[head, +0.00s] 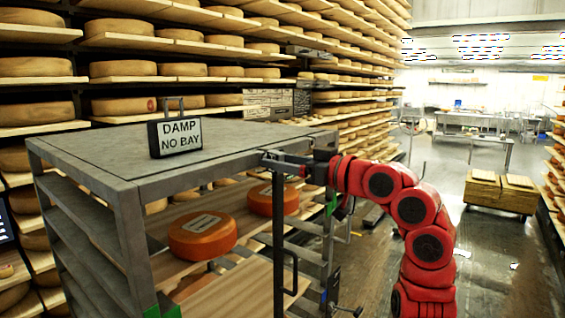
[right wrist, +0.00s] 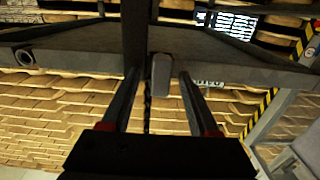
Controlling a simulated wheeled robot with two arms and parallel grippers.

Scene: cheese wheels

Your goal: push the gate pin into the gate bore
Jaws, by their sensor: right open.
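My right gripper (head: 270,159) is at the front right corner of the grey cart (head: 240,134), level with its top edge. In the right wrist view, its two fingers (right wrist: 159,78) are open, one on each side. A rounded grey tab (right wrist: 161,70), which may be the gate pin's head, stands between the fingertips, with a gap visible on its right. A dark twisted cord or chain (right wrist: 147,105) hangs beside it. I cannot make out the gate bore for certain; a round ring (right wrist: 24,57) sits on the frame at left. My left gripper is not in view.
Orange cheese wheels (head: 203,236) lie on the wooden shelf inside. Cheese racks (head: 40,113) line the back. A low wooden trolley (head: 500,190) stands right on open floor. A striped post (right wrist: 262,118) is right in the wrist view.

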